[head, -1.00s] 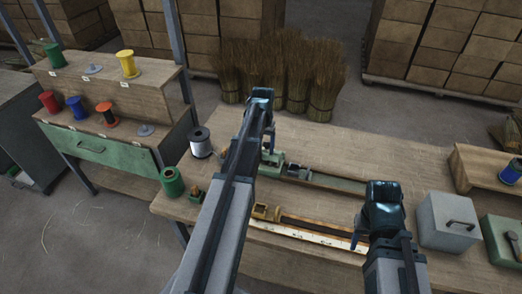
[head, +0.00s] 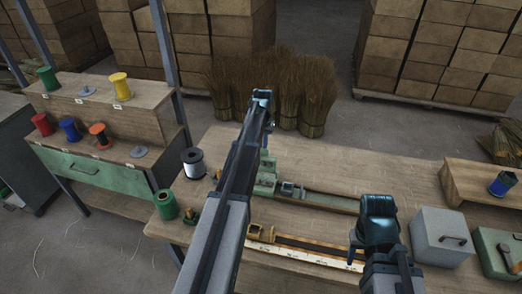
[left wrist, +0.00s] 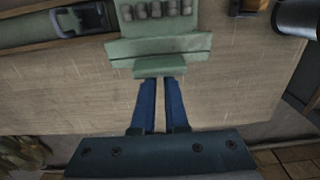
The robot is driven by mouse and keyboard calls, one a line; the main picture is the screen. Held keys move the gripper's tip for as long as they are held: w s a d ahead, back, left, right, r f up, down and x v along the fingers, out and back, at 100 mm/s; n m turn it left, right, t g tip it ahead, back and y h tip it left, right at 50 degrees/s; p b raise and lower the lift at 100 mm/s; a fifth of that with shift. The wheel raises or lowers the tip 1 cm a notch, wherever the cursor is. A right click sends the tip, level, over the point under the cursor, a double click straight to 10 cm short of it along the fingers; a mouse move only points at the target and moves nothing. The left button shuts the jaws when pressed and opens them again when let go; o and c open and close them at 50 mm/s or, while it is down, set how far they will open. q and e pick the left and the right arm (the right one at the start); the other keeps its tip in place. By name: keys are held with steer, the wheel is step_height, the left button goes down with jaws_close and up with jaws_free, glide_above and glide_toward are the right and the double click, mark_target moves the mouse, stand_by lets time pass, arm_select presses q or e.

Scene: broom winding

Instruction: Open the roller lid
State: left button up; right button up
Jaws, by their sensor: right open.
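The roller lid (left wrist: 158,47) is a pale green plate with a short tab (left wrist: 160,68) on its near edge in the left wrist view. Several grey rollers (left wrist: 155,9) show beyond it in the green body. In the head view the green roller unit (head: 267,178) stands on the workbench, partly hidden by my left arm. My left gripper (left wrist: 161,82) has its two blue fingers at the tab's near edge, with a narrow gap between them. Whether they touch or grip the tab is unclear. My right gripper (head: 355,246) is open over the bench by the white ruler strip.
A green rail (head: 325,201) runs right from the unit. A ruler strip (head: 290,254) lies in front. A grey box (head: 441,238) is at the right. Broom bundles (head: 300,90) stand behind the bench.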

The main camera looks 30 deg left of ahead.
arm_select(q)
steer(key=o, duration=0.5)
steer(key=shift+s+r, duration=0.1)
steer(key=shift+s, duration=0.15)
steer(key=o, duration=0.8)
steer(key=shift+s, duration=0.1)
step_height(320, 180, up, 14)
steer(key=p, duration=1.4)
